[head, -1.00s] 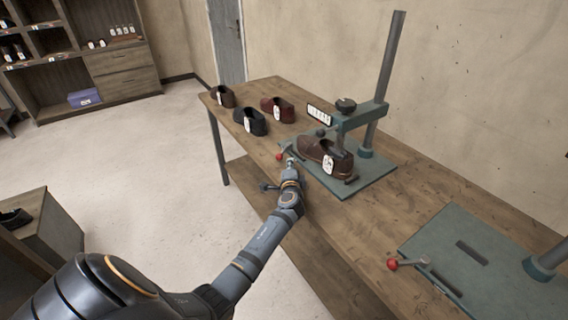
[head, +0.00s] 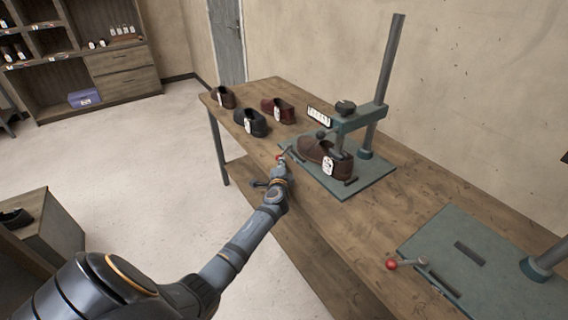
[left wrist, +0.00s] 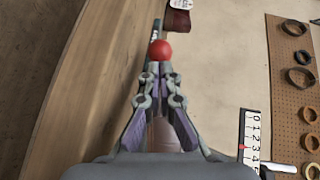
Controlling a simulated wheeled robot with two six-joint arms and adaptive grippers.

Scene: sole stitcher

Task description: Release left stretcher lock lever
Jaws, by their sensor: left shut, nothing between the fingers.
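The left stretcher (head: 378,184) is a teal base plate with a post and a dark brown shoe (head: 318,150) on it. Its lock lever has a red ball knob (head: 279,157) at the plate's left front corner. My left gripper (head: 281,166) is at this knob, above the bench's front edge. In the left wrist view the red knob (left wrist: 160,50) sits right at the tips of my left gripper (left wrist: 160,68). The fingers are shut, with the knob beyond them, not between them. I cannot tell whether they touch it. My right gripper is not in view.
A second stretcher plate (head: 480,245) with its own red-knobbed lever (head: 392,265) is at the right of the wooden bench (head: 310,225). Several tagged shoes stand at the bench's far end, among them a dark red one (head: 278,110). A white numbered scale (left wrist: 250,140) shows in the wrist view.

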